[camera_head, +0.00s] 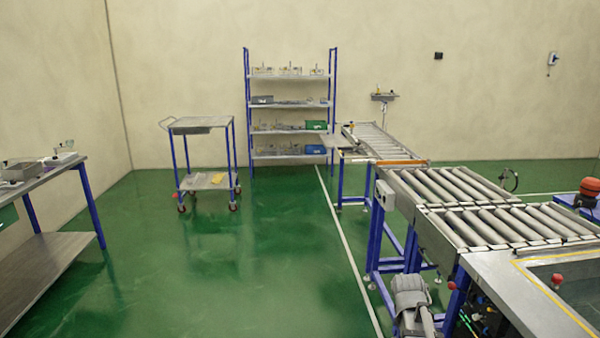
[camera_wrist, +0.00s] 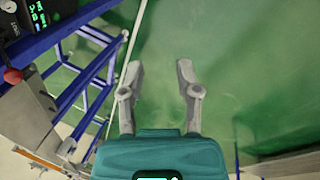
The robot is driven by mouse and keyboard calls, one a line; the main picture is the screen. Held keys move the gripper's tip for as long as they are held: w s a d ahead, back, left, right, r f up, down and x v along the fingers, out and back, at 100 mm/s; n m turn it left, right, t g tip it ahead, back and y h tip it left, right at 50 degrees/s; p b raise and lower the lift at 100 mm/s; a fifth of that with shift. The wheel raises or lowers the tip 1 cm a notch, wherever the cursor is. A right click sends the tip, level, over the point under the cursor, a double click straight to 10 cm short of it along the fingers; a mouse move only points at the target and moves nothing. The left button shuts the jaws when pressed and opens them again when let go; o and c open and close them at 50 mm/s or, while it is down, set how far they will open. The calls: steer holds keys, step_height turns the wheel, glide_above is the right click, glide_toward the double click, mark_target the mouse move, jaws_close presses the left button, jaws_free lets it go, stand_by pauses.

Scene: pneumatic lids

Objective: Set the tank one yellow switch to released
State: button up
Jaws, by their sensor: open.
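I cannot make out a yellow switch in either view. A tank-like station (camera_head: 570,275) with a yellow line around a dark recess stands at the lower right of the head view and is cut off by the frame. A red knob (camera_head: 557,281) shows at it, and another red knob (camera_head: 452,286) shows at its left side. My gripper (camera_wrist: 159,70) is open and empty in the wrist view, above the green floor. In that view a red knob (camera_wrist: 12,75) and a small lit green display (camera_wrist: 40,17) are at the upper left, apart from my fingers.
A roller conveyor (camera_head: 480,205) on blue legs runs back from the station. A shelf rack (camera_head: 290,105) stands at the back wall, with a wheeled cart (camera_head: 205,180) left of it. A workbench (camera_head: 45,175) is at far left. The green floor between is clear.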

steer(key=s+a+r+m+y+p, duration=0.1)
steer(key=s+a+m, duration=0.2)
steer(key=a, duration=0.4)
steer(key=s+a+r+m+g+y+p, duration=0.1)
steer(key=s+a+m, duration=0.2)
steer(key=s+a, duration=0.3)
steer(key=shift+s+a+r+y+p, duration=0.2)
steer(key=shift+a+r+y+p, duration=0.1)
steer(key=shift+a, duration=0.25)
